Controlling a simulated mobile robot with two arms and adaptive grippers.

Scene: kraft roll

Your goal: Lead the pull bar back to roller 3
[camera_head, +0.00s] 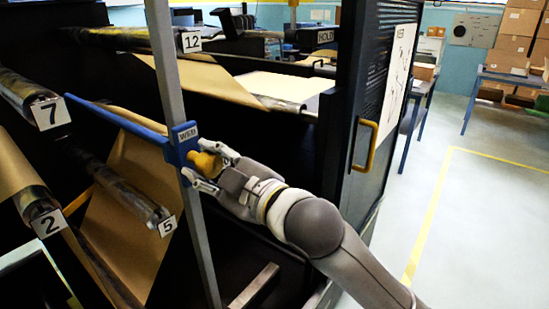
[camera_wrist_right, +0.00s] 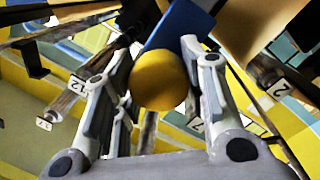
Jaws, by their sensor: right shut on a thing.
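The blue pull bar (camera_head: 118,117) runs from the upper left to a blue end block (camera_head: 180,143) marked WEB, beside a grey upright post. Brown kraft web hangs from the bar. My right gripper (camera_head: 208,172) is shut on the bar's yellow knob (camera_head: 205,164). In the right wrist view the yellow knob (camera_wrist_right: 159,79) sits between my right gripper's fingers (camera_wrist_right: 160,85), with the blue block (camera_wrist_right: 180,28) behind it. No tag that I can read as 3 shows in the head view. My left gripper is not in view.
Rollers tagged 7 (camera_head: 51,112), 2 (camera_head: 48,222) and 5 (camera_head: 167,226) stand left and below; tag 12 (camera_head: 190,42) is above. A dark door with a yellow handle (camera_head: 365,145) stands right of my gripper.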

